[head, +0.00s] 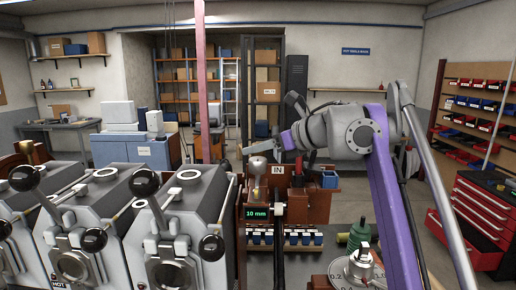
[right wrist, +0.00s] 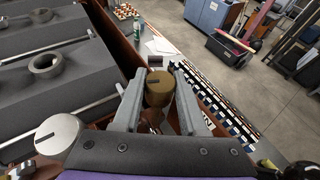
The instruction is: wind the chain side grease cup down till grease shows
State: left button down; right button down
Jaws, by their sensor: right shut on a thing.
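The cup's lower part is hidden between the fingers. No grease can be made out. A silver round cap (right wrist: 60,134) with a dark line shows at the lower left. Which one is chain side cannot be told. My left gripper is not in view.
Grey roaster units (head: 185,215) with black ball handles fill the left. A pale round-topped piece (head: 257,164) stands beside the IN sign (head: 278,170), above a display reading 10 mm (head: 257,213). A numbered dial (head: 357,268) and green bottle (head: 359,233) are at the lower right.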

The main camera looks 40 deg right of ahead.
jog(key=shift+h, duration=0.3)
jog(key=m+h, duration=0.3)
jog(key=shift+a, duration=0.1)
jog(key=shift+m+h+b, duration=0.7)
jog(key=shift+m+h, duration=0.7)
jog(key=shift+h, duration=0.2)
jog(key=shift+c, duration=2.2)
grip_release()
jog(key=v, duration=1)
jog(key=shift+s+r, duration=0.2)
jog(key=shift+s, duration=0.15)
